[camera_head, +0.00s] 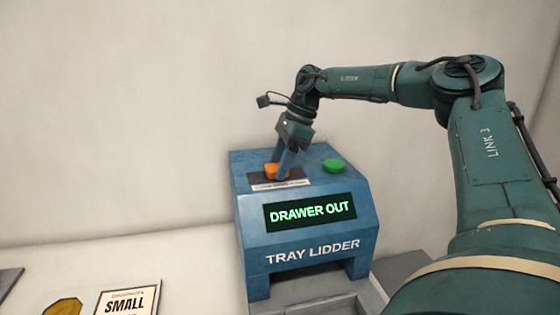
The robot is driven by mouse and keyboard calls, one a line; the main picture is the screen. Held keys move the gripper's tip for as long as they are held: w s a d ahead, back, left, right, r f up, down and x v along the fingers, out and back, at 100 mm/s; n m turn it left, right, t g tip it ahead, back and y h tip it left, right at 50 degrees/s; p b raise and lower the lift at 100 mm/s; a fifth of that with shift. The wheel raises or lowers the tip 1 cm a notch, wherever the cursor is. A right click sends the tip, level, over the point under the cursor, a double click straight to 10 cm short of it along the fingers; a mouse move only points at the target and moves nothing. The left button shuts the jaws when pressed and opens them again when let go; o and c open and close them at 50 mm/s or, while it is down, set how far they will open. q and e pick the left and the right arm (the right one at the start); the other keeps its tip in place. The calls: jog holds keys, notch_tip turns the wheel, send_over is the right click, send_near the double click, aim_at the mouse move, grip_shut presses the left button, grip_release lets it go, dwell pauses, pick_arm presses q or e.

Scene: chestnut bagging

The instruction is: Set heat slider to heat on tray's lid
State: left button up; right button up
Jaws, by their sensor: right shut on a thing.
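The blue tray lidder (308,229) stands on the counter against the wall, and its green display (310,211) reads "DRAWER OUT". An orange slider knob (271,170) sits in a dark slot on its top, towards the left. My right gripper (280,169) reaches down from above and is shut on the orange knob. The fingers cover part of the knob, and the small label (281,186) in front of the slot is too small to read. My left gripper is not in view.
A green button (334,166) sits on the lidder's top, right of the slot. A grey drawer (335,301) shows below its front. A sign reading "SMALL" (128,299) and a yellow-brown round thing (64,306) lie at lower left. The wall behind is bare.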

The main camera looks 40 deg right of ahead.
jog(key=shift+s+d+r, duration=0.1)
jog(key=shift+s+d, duration=0.15)
jog(key=shift+d, duration=0.45)
jog(key=shift+s+d+r, duration=0.1)
jog(key=shift+s+d, duration=0.2)
jog(key=shift+d, duration=0.4)
jog(key=shift+s+d+r, duration=0.1)
jog(key=shift+s+d, duration=0.15)
jog(key=shift+d, duration=0.45)
jog(key=shift+c, duration=0.2)
jog(key=o, duration=1)
jog(key=shift+o, duration=1.1)
jog(key=shift+f, duration=0.1)
jog(key=shift+f, duration=0.1)
jog(key=shift+s, duration=0.1)
